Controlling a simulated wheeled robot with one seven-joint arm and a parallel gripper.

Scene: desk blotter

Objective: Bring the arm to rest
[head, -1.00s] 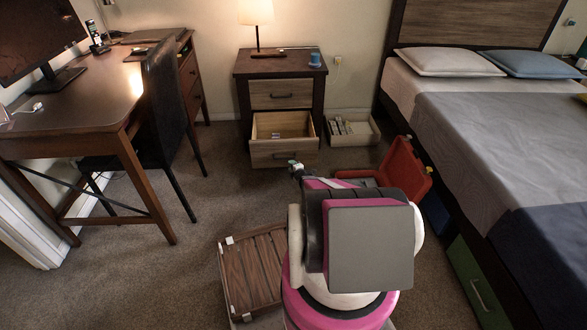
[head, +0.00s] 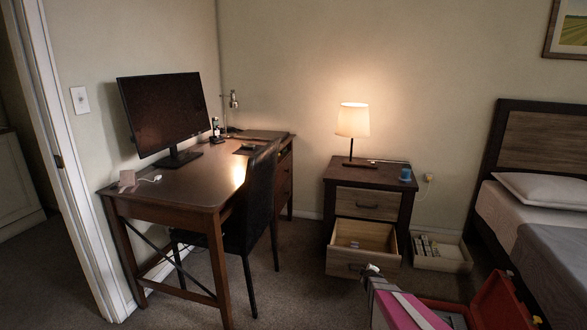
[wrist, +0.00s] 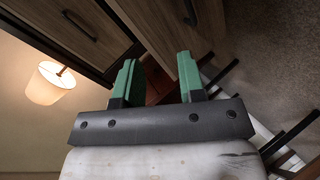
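My gripper (wrist: 157,72) shows in the wrist view with its two green fingers apart and nothing between them. In the head view my gripper (head: 372,269) is small, at the end of my pink and grey arm at the bottom right. It appears just in front of the open drawer (head: 362,243) of the nightstand (head: 327,205). I cannot tell from this view whether it touches the drawer. The wrist view is tilted and shows wooden drawer fronts with dark handles close beyond the fingers.
A desk (head: 190,186) with a monitor (head: 163,110) and a dark chair (head: 262,200) stands left. A lit lamp (head: 353,120) and blue cup (head: 406,174) are on the nightstand. A filled box (head: 442,262), a red open case (head: 497,305) and the bed (head: 545,207) are right.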

